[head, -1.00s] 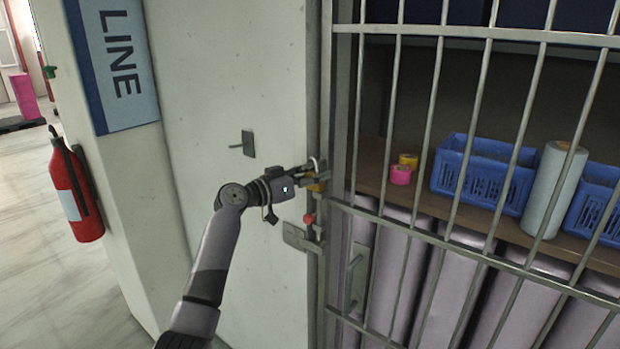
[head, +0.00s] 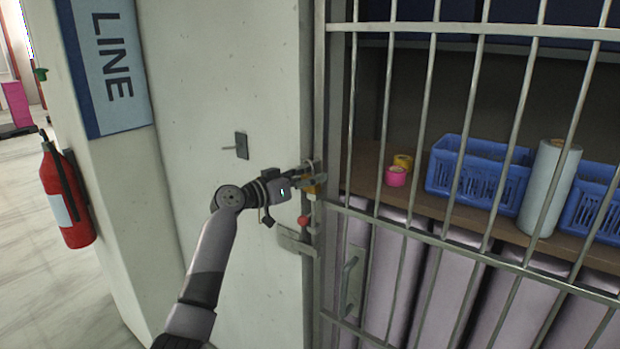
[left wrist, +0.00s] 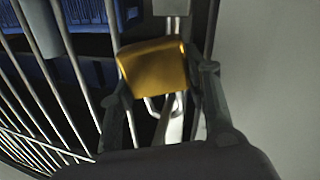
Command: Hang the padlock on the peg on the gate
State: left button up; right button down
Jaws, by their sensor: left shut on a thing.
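My left gripper (head: 309,183) is at the latch edge of the barred gate (head: 333,120). It is shut on a brass padlock (head: 313,189). In the left wrist view the padlock (left wrist: 155,70) sits between the two fingers, its gold body slightly tilted. A pale U-shaped metal piece, which looks like its shackle (left wrist: 152,106), shows below the body there. The peg on the gate cannot be made out in either view, and the gripper covers part of that edge. I cannot tell whether the shackle touches a peg. My right gripper is not in view.
A red knob (head: 303,221) and a grey latch plate (head: 296,241) are just below the gripper. A dark wall hook (head: 241,146) is left of it. Behind the bars are blue baskets (head: 470,174) and a paper roll (head: 549,188). A fire extinguisher (head: 66,198) hangs at left.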

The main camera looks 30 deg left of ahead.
pick_arm(q)
jog(key=o, duration=1.4)
jog(key=shift+d+r, duration=0.15)
jog(key=shift+s+a, duration=0.2)
jog(key=v, duration=1.1)
jog(key=shift+s+d, duration=0.1)
jog(key=shift+s, duration=0.15)
